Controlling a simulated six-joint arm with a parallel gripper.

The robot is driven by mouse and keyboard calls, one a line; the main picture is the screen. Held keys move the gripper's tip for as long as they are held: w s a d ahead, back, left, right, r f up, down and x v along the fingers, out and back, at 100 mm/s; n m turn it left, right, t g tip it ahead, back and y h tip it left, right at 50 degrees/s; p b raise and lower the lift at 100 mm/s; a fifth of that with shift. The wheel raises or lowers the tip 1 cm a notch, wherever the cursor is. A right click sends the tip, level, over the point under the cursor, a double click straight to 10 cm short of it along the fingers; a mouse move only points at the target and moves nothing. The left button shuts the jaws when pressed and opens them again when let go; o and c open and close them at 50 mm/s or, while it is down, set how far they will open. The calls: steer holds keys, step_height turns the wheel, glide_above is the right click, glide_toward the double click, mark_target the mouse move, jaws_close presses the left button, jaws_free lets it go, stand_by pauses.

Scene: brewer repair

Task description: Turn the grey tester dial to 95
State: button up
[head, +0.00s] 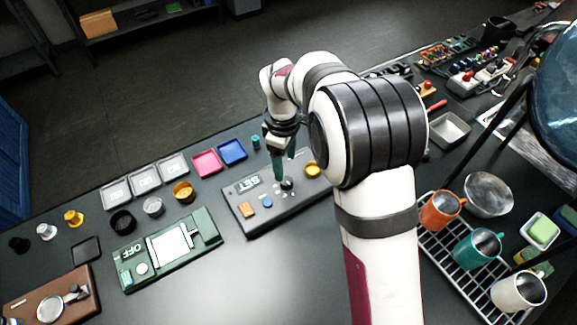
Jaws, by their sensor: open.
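The grey tester (275,214) lies in the middle of the table, with a lit display (248,184) that appears to read "SET". An orange button (247,210) and a blue button (267,202) are on its front. A small dark dial (287,184) with a pale part sits on its top face. My gripper (283,173) points down over the tester, right at the dial, with its teal fingers apart. The view does not show whether a finger touches the dial. Its pointer and number are too small to read.
A green device (167,249) marked "OFF" stands left of the tester. Red (207,163) and blue (232,151) trays lie behind it. A yellow round part (312,170) is close right of the gripper. A rack with mugs (442,210) stands at right. The front table is clear.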

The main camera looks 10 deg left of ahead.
mark_target(286, 180)
step_height(286, 180, down, 8)
steer(key=shift+w+r, duration=0.15)
steer(key=shift+r, duration=0.1)
jaws_close()
